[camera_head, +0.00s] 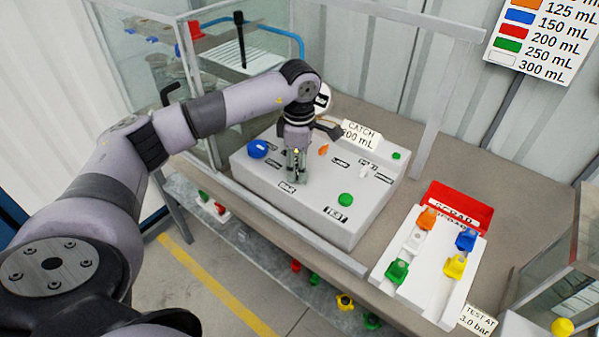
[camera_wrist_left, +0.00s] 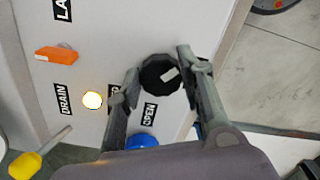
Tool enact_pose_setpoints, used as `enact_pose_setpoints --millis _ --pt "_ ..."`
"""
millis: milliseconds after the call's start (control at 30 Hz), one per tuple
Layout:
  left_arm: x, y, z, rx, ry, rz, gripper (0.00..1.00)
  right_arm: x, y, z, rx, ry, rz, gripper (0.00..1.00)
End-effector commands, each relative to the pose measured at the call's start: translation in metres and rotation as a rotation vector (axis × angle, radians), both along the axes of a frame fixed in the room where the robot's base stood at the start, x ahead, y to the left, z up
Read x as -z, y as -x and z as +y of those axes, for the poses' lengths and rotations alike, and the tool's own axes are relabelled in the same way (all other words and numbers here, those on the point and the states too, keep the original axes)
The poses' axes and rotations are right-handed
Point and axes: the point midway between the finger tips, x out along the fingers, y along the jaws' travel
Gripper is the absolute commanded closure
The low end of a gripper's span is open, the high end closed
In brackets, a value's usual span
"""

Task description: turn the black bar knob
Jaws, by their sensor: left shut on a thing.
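The black bar knob (camera_wrist_left: 160,75) shows in the left wrist view as a dark, faceted knob with a pale mark, on the face of the white panel. My left gripper (camera_head: 297,180) reaches down onto the panel box, with one finger on each side of the knob, shut on it. In the head view the fingers hide the knob. My right gripper is in neither view.
The white panel box (camera_head: 310,215) carries a blue knob (camera_head: 258,149), an orange knob (camera_head: 323,149), a green button (camera_head: 346,200) and labels. A lit lamp (camera_wrist_left: 92,100) shows near the gripper. A white tray (camera_head: 445,290) with coloured parts and a red bin (camera_head: 462,203) stand right.

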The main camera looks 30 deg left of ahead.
Motion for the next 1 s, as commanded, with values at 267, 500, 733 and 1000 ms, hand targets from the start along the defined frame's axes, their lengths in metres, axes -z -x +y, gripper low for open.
enact_pose_setpoints --millis 267,500,733,1000 --pt "0.002 0.000 0.000 0.263 0.000 -0.004 0.92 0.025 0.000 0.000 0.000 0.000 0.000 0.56" --pt "0.002 0.001 0.000 0.490 -0.001 -0.004 0.92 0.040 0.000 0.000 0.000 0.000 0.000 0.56" --pt "0.001 0.002 0.000 0.708 -0.001 -0.004 0.92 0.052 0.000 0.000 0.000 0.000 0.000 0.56" --pt "0.000 0.003 0.001 0.951 0.000 -0.004 0.92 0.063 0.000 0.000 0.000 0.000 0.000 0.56"
